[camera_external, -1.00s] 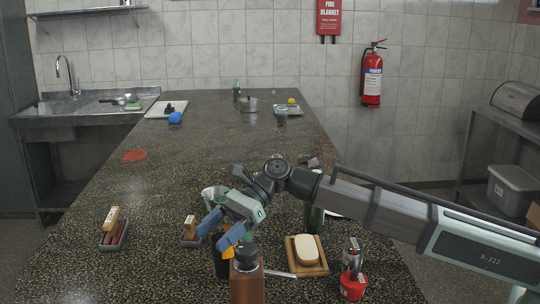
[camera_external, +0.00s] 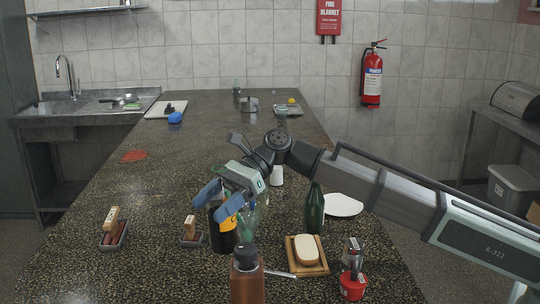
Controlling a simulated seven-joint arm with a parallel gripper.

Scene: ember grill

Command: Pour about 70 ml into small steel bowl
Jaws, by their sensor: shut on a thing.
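My gripper (camera_external: 214,198) is above the near part of the speckled counter, left of my forearm. It is shut on a dark bottle (camera_external: 220,236) with an orange-yellow label. The bottle looks roughly upright; its top is hidden by the fingers. I cannot make out a small steel bowl near my gripper now; the gripper and wrist cover that area. A steel pot-like vessel (camera_external: 249,104) stands at the far end of the counter. I cannot tell whether any liquid is in the dark bottle.

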